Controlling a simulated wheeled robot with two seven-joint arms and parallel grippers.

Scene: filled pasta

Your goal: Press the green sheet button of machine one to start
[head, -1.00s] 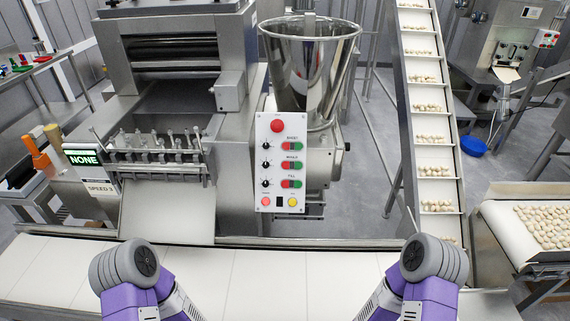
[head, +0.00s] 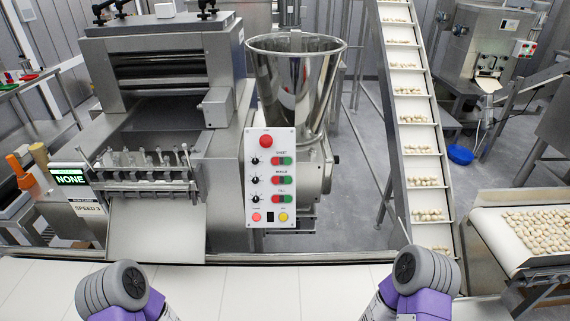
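Machine one's white control panel (head: 257,222) faces me at the centre, in front of the steel hopper. Its top labelled row is the sheet row, where the green sheet button (head: 287,161) sits right beside a red one (head: 276,161). Two similar red and green rows are below it, and a large red button (head: 266,141) is at the top. Nothing touches the panel. Grey joints and purple links of my two arms show at the bottom left and bottom right. Both grippers are out of view.
A white conveyor belt (head: 240,290) crosses between me and the machine. A steel hopper (head: 298,85) is behind the panel. An inclined conveyor (head: 417,133) carries pasta pieces at right, beside another belt holding many pieces (head: 492,228).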

